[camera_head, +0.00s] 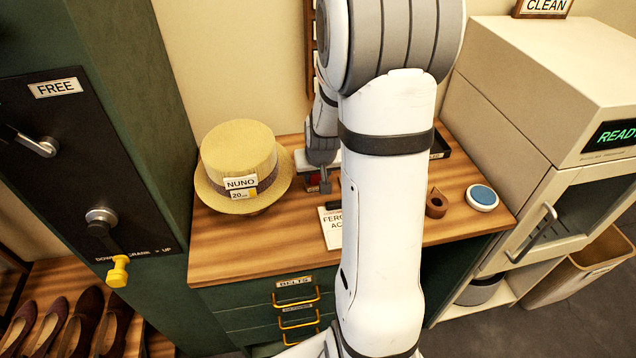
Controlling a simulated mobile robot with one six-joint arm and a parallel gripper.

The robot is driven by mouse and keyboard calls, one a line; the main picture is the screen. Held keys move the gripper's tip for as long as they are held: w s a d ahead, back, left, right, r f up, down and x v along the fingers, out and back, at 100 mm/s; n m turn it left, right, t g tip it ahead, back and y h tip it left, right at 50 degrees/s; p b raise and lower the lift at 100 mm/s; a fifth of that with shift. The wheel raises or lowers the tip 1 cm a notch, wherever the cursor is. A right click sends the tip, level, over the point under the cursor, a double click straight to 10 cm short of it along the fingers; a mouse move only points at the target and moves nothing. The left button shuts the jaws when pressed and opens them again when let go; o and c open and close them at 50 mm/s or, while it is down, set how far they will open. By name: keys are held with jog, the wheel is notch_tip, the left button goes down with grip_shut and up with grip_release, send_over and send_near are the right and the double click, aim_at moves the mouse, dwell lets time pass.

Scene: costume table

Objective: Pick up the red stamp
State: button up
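My gripper (323,172) reaches down over the back of the wooden table, left of my white arm. Its fingers are small and partly hidden, so I cannot tell whether they are open or shut. A small dark and red item (313,181) shows right beside and below the fingertips. It may be the red stamp or part of its holder, but its shape is mostly covered. I cannot tell whether the fingers touch it. My arm hides the middle of the table.
A straw hat (238,160) labelled NUNO sits left on the wooden table (240,245). A paper card (331,228) lies near the middle. Right of my arm are a brown holder (436,204), a round blue pad (482,196) and a dark tray (441,149). A beige cabinet (530,100) stands right.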

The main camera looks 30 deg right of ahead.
jog(key=c, duration=0.4)
jog(key=shift+r, duration=0.1)
jog(key=shift+c, duration=0.2)
notch_tip(320, 180, up, 10)
jog(key=shift+f, duration=0.1)
